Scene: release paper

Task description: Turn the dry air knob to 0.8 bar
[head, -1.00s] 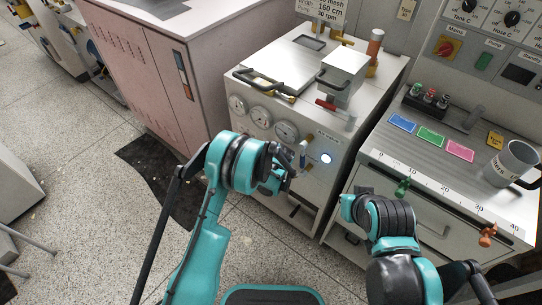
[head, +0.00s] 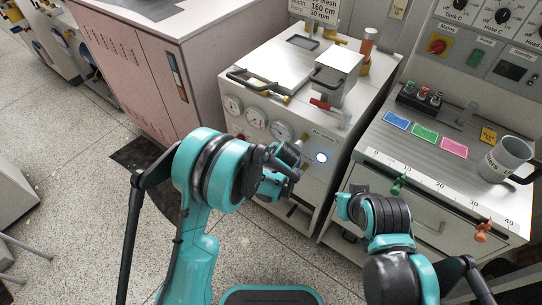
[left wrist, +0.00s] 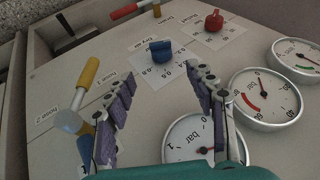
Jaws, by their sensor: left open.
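The blue dry air knob (left wrist: 161,51) is on the machine's front panel in the left wrist view. It sits on a white label with a printed number scale. Its exact setting is too small to tell. My left gripper (left wrist: 160,74) is open, with one finger on each side of the knob's line and the tips just short of it, apart from it. In the head view my left gripper (head: 285,172) is in front of the panel and hides the knob. My right gripper (head: 348,205) is before the right-hand bench; its fingers are not clear.
Several round gauges (left wrist: 259,97) sit beside the knob. A red knob (left wrist: 213,21) and a yellow-handled valve (left wrist: 84,82) are close by. A lit round button (head: 320,157) is right of my left gripper. A bench (head: 400,160) holds a mug (head: 503,158).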

